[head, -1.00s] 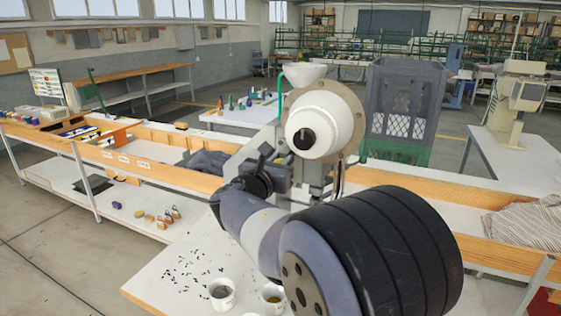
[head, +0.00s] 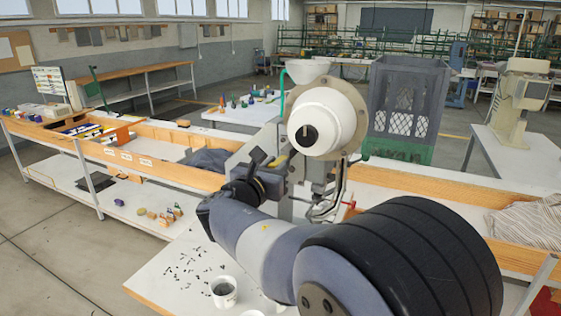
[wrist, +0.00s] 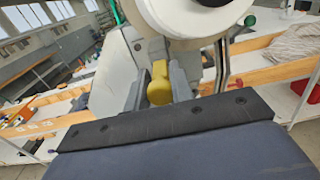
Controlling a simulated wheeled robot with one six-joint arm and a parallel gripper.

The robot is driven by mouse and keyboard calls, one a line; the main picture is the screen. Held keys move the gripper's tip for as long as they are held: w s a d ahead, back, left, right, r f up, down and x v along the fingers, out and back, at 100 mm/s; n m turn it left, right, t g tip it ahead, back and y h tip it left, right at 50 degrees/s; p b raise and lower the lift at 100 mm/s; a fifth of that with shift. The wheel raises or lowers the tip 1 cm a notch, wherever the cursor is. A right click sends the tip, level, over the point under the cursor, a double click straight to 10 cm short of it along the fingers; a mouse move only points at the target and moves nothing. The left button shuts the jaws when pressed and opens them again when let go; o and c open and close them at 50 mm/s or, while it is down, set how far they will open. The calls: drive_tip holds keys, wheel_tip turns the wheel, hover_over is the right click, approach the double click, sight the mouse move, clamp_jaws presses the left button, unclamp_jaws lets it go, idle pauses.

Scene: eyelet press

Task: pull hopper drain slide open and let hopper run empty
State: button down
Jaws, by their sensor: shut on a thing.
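The eyelet press (head: 328,122) stands on the bench in the head view, with a white round drum and a white funnel-like hopper top (head: 308,72) above it. My gripper (wrist: 159,84) is below the drum in the wrist view, its two grey fingers shut on a yellow tab (wrist: 158,90). I take the tab to be the drain slide's handle. In the head view my gripper (head: 277,172) is at the press's left side, with a little yellow showing there. The hopper's contents and the slide's opening cannot be seen.
A white cup (head: 224,292) stands on the white bench top (head: 172,285), among many small dark scattered bits. My arm covers the bench to its right. A grey crate (head: 408,105) stands behind the press.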

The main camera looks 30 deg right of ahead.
drive_tip(key=c, duration=1.2)
unclamp_jaws()
drive_tip(key=shift+c, duration=0.2)
drive_tip(key=b+v, duration=0.2)
drive_tip(key=v, duration=0.8)
drive_tip(key=shift+s+a, duration=0.3)
drive_tip(key=shift+w+d, duration=0.1)
drive_tip(key=p+x, duration=0.2)
drive_tip(key=x, duration=0.8)
drive_tip(key=shift+x, duration=1)
